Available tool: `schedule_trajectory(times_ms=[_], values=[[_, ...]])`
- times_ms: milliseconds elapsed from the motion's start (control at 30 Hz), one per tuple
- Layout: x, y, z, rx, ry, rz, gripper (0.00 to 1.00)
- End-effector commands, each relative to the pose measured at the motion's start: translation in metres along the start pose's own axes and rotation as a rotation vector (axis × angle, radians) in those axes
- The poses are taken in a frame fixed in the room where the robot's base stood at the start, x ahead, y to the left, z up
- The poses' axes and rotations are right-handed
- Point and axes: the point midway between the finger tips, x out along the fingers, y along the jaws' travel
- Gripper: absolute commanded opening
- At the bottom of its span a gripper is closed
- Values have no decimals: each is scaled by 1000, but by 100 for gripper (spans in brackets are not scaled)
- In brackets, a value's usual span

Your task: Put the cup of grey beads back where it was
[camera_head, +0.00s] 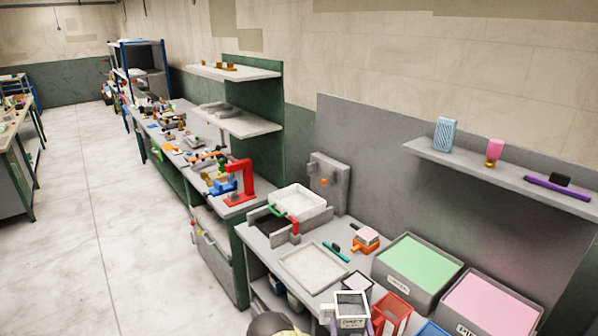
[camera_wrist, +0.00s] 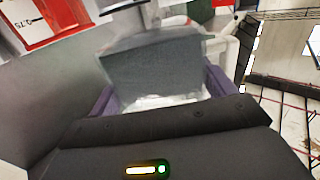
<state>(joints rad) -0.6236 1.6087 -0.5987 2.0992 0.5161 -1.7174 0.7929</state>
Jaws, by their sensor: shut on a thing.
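The cup of grey beads (camera_wrist: 150,70) is a clear, square-sided cup with a dark grey fill. In the wrist view it stands between the purple fingers of my gripper (camera_wrist: 160,85), which is shut on it. In the head view a square, white-rimmed cup (camera_head: 350,311) with a grey inside and a label shows at the bottom edge, beside a purple finger; it appears to be this cup. It looks roughly upright. Its base is hidden, so I cannot tell whether it touches the bench.
Close right of the cup are a red open container (camera_head: 391,314) and a blue one (camera_head: 433,329). Behind them stand a bin of green (camera_head: 384,280) and a bin of pink (camera_head: 452,320). A shallow pale tray (camera_head: 312,267) lies to the left. A wall shelf (camera_head: 480,165) holds small items.

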Motion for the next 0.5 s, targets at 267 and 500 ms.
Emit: schedule_trajectory(times_ms=[267,500], values=[[2,1,45,0,4,7,59],[2,1,85,0,4,8,59]])
